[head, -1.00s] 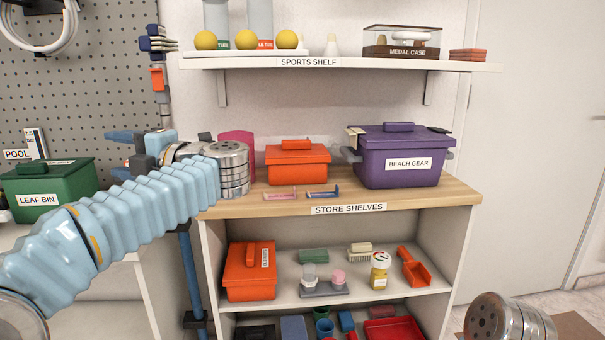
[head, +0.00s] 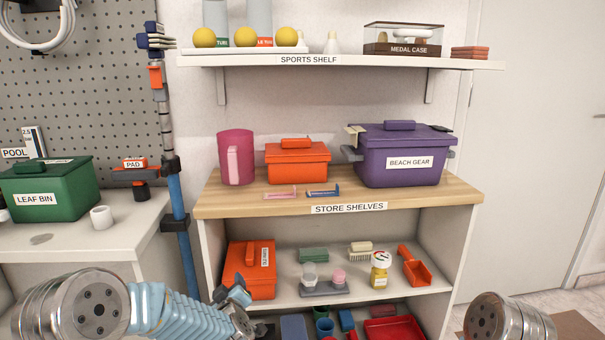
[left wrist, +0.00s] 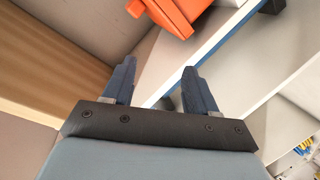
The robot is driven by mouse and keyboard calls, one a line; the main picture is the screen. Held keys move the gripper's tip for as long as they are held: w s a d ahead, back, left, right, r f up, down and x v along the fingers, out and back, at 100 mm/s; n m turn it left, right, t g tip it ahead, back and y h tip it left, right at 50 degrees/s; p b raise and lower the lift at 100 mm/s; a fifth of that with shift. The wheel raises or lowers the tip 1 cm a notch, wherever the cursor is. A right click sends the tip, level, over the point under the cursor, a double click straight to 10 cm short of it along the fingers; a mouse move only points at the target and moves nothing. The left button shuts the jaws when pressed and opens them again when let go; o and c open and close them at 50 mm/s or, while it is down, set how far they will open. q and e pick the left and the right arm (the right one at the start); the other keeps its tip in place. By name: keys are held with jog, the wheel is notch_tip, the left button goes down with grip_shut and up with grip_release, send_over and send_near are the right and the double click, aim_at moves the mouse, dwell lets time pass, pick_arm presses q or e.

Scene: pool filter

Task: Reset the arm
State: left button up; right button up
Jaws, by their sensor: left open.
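My left arm comes in low from the left in the head view. Its gripper (head: 236,294) is in front of the lower left part of the store shelves (head: 350,208), partly hidden by the arm's own links. In the left wrist view the left gripper (left wrist: 160,88) is open, with its two blue fingers apart and nothing between them. An orange box shows beyond the fingers there (left wrist: 168,14). In the head view an orange lidded box (head: 249,268) stands on the middle shelf, just above the gripper. Only a metal link of my right arm shows at the lower right; its gripper is out of view.
A pink jug (head: 236,158), a small orange box (head: 297,163) and a purple beach gear box (head: 398,164) stand on the wooden top. A green leaf bin (head: 48,192) and a white roll (head: 102,217) are on the left counter. A blue pole (head: 178,205) stands between.

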pick_arm(q)
jog(key=s+d+f+m+g+h, duration=0.2)
jog(key=s+f, duration=0.2)
jog(key=f, duration=0.3)
jog(key=s+d+f+m+g+h, duration=0.1)
jog(key=s+f+m+g, duration=0.15)
jog(key=f, duration=0.45)
jog(key=s+d+f+m+g+h, duration=0.1)
jog(key=s+f+g, duration=0.2)
jog(key=s, duration=0.7)
jog(key=s+d+f+m+g+h, duration=0.1)
jog(key=s+d+f+g+h, duration=0.1)
jog(key=s+f, duration=0.5)
jog(key=s+d+f+m+g+h, duration=0.1)
jog(key=s+f+g, duration=0.3)
jog(key=s, duration=0.8)
jog(key=shift+s+d+f+g+h, duration=0.4)
jog(key=shift+d+f, duration=0.1)
jog(key=shift+f, duration=0.2)
jog(key=shift+w+m, duration=0.1)
jog(key=shift+m, duration=0.15)
